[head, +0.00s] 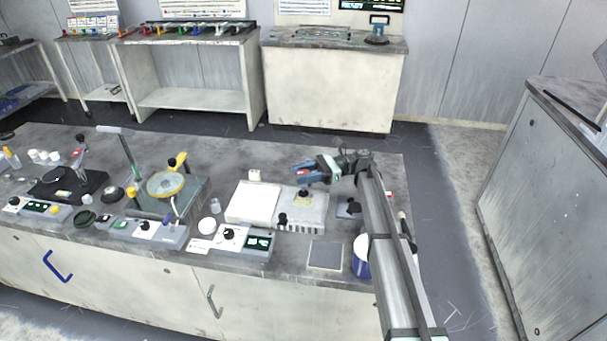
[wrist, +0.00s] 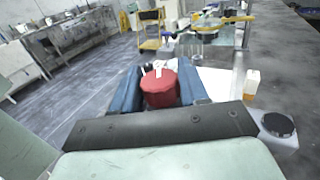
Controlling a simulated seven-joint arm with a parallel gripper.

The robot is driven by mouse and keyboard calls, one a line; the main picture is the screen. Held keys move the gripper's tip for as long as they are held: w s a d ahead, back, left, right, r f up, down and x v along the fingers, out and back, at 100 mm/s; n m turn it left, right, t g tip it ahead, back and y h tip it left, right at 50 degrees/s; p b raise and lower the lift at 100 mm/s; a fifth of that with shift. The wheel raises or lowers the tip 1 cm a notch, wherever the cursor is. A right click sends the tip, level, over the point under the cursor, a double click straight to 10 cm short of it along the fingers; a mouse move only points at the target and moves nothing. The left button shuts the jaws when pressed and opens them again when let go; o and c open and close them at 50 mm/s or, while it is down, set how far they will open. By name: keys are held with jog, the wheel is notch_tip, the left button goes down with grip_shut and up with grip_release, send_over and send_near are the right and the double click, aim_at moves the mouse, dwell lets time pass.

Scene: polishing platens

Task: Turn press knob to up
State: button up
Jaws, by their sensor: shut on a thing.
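My gripper (head: 313,170) is over the right part of the bench, its blue fingers pointing left. In the wrist view, my gripper (wrist: 160,76) has a finger on each side of a red, round, knob-like piece (wrist: 160,91) and is shut on it. A white mark shows on the red piece's top. What the red piece is fixed to, if anything, is hidden. I cannot tell which knob is the press knob.
A white flat-topped unit (head: 254,202) and a grey unit with a black knob (head: 283,219) stand below and left of my gripper. A yellow-rimmed round platen (head: 165,184) is further left. A dark square plate (head: 325,255) and a blue-and-white container (head: 361,258) are near the front edge.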

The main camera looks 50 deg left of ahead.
jog(key=shift+n+h, duration=0.3)
jog(key=shift+h, duration=0.2)
jog(key=o, duration=1)
jog(key=shift+c, duration=0.2)
jog(key=v, duration=0.7)
jog(key=shift+w, duration=0.15)
